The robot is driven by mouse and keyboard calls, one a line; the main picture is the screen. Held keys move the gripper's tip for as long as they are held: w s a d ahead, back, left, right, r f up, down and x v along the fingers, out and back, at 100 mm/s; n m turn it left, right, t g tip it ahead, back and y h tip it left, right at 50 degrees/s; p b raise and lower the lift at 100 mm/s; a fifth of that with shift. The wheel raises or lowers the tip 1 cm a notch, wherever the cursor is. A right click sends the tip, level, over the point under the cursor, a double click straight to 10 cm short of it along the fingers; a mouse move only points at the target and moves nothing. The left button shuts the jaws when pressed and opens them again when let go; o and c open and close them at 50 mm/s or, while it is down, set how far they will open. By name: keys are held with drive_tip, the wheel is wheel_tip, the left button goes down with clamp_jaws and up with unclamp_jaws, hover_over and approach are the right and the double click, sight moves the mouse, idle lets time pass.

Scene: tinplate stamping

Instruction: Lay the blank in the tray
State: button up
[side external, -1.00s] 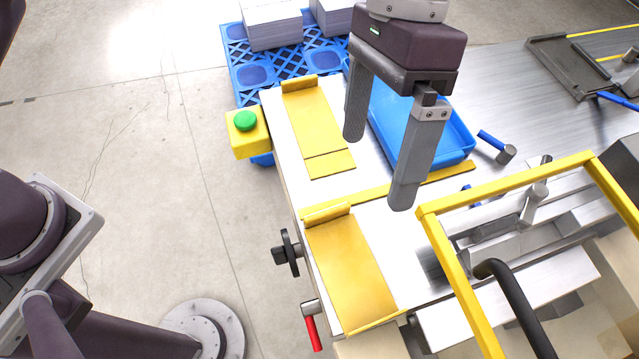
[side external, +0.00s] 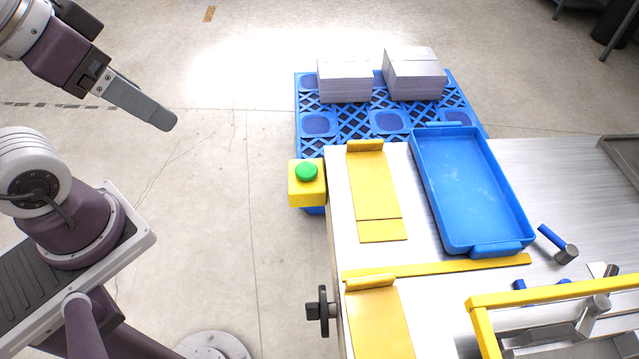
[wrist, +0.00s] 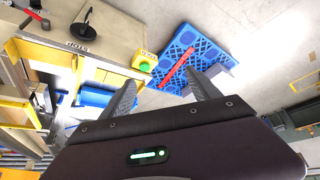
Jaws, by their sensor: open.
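The blue tray (side external: 431,185) lies on the metal table, tilted slightly in the picture. Its inside shows only faint pale marks, and I cannot make out a separate blank in it. Stacks of grey-white sheets (side external: 344,82) (side external: 414,76) sit on the blue pallet behind the table. No single loose blank can be told apart. My gripper (side external: 168,122) is at the upper left, over the floor and well away from tray and table. In the wrist view its two fingers (wrist: 163,80) are spread apart with nothing held between them.
Yellow plates (side external: 375,185) (side external: 380,325) lie along the table's left side. A green button on a yellow box (side external: 307,173) stands at its left edge. A blue-handled hammer (side external: 558,245) lies right of the tray. A yellow guard frame (side external: 550,293) rises at front right.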

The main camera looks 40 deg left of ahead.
drive_tip(key=c, duration=0.6)
drive_tip(key=shift+c, duration=0.2)
drive_tip(key=m+g, duration=0.6)
drive_tip(key=m, duration=0.2)
hover_over(386, 277)
drive_tip(key=f, duration=1.3)
drive_tip(key=shift+s+a, duration=0.25)
drive_tip(key=shift+a, duration=0.15)
drive_tip(key=f, duration=0.7)
drive_tip(key=shift+w+d+f, duration=0.25)
drive_tip(key=shift+d+f, duration=0.05)
drive_tip(key=shift+d, duration=0.1)
